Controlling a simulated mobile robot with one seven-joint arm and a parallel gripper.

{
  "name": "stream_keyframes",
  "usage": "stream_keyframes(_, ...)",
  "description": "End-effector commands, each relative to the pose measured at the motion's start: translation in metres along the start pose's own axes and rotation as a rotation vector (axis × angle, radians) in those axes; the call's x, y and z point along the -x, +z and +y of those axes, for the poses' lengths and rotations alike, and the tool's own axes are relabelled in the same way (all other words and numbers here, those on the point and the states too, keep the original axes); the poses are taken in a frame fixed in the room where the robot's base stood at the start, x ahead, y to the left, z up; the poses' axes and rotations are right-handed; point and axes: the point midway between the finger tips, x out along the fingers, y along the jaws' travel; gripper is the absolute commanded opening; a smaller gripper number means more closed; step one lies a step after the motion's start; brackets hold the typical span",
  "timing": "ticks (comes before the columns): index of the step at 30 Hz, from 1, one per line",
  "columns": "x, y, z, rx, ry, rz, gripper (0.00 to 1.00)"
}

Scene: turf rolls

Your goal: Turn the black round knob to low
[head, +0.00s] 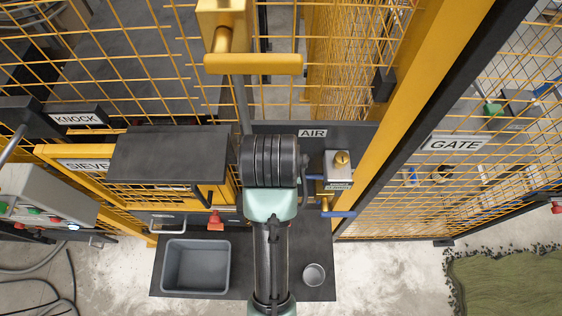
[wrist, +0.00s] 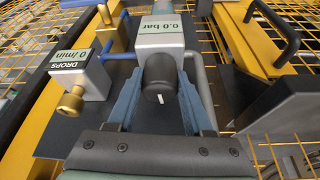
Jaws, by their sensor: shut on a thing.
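The black round knob (wrist: 160,72) sits in the middle of the wrist view, below a grey box with a "0.0 bar" display (wrist: 160,27). A short white mark on the knob's face points roughly down the picture. My gripper (wrist: 161,88) is shut on the knob, with one blue-grey finger on each side of it. In the head view my own arm hides the knob and the fingers in front of the "AIR" panel (head: 312,133). I see no "low" marking.
A "DROPS 0 /min" box (wrist: 80,75) with a brass knob (wrist: 71,103) stands close to the left finger. A black handle (wrist: 275,32) is at upper right. In the head view, a grey bin (head: 195,290) and a small cup (head: 314,275) stand below; yellow mesh fencing surrounds the panel.

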Motion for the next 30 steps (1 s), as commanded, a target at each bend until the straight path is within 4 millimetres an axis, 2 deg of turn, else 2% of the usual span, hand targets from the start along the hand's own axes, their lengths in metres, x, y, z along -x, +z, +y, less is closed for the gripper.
stream_keyframes(30, 0.0002, -0.0046, 0.0043, 0.887, -0.368, 0.006, 0.00)
